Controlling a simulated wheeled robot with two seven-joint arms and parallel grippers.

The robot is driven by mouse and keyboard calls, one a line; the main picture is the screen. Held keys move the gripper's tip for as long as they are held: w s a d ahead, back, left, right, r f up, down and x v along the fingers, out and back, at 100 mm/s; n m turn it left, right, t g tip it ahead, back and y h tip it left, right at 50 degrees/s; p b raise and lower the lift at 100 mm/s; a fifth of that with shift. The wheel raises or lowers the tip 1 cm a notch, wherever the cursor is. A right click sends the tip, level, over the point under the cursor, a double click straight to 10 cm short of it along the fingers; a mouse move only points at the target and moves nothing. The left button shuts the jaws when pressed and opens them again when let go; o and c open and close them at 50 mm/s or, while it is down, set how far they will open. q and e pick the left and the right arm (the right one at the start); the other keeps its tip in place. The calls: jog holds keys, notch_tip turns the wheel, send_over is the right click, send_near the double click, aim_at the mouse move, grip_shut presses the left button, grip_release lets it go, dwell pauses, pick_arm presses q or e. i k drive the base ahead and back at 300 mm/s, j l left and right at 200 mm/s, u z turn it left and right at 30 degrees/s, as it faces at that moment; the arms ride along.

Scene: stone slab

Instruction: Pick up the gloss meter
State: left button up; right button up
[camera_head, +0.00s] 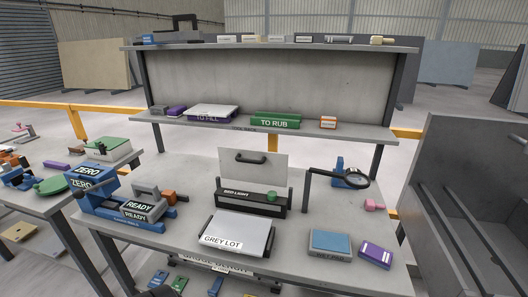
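No readable label says gloss meter. A grey block with a raised handle (146,200) sits in a blue stand at the left of the bench, behind a READY label (139,207); it may be the gloss meter. A blue block marked ZERO (88,178) stands left of it. A purple box with a white label (375,255) lies at the bench's right front; I cannot tell what it is. A small dark shape shows at the bottom edge, too cut off to identify. Neither gripper can be made out.
On the bench (300,262) are a GREY LOT slab (238,232), a BED LIGHT stand (254,203), a blue pad (337,243) and a magnifier (355,179). Shelves (345,130) rise behind. A grey rack (470,190) stands right, another table left.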

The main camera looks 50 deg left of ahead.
aim_at(144, 208)
jog(key=u, duration=2.65)
